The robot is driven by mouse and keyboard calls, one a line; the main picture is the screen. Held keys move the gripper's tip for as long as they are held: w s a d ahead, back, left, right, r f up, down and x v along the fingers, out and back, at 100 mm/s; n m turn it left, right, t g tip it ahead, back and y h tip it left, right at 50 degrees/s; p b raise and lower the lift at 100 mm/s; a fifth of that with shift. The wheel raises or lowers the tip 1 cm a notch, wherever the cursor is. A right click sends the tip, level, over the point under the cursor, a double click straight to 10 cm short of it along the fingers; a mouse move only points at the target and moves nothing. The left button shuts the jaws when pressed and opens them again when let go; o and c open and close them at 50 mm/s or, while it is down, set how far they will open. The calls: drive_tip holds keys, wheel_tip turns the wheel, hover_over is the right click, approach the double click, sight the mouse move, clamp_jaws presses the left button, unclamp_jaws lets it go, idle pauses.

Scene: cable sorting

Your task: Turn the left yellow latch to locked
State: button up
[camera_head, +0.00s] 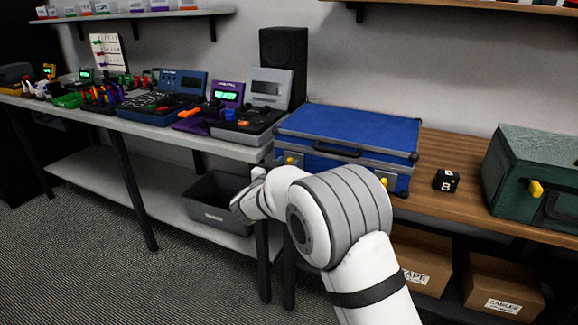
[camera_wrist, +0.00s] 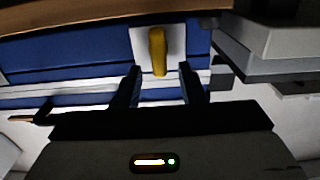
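The blue case (camera_head: 345,128) lies closed on the wooden bench, with grey edges and a dark handle at its front. Its left yellow latch (camera_head: 291,161) shows just above my arm. In the wrist view this latch (camera_wrist: 158,52) stands upright in the picture on a pale plate, with blue case panel around it. My gripper (camera_wrist: 160,82) is open, its two black fingers apart, just short of the latch and roughly in line with it. In the head view the fingers cannot be made out. The right yellow latch (camera_head: 385,184) is at the case's front right.
A black cube marked B (camera_head: 446,181) and a green case (camera_head: 537,165) with a yellow latch stand to the right. The grey bench (camera_head: 215,142) at left holds several devices. A dark bin (camera_head: 215,205) sits on its lower shelf. Cardboard boxes (camera_head: 500,288) sit below the wooden bench.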

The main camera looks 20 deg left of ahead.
drive_tip(key=shift+w, duration=0.6)
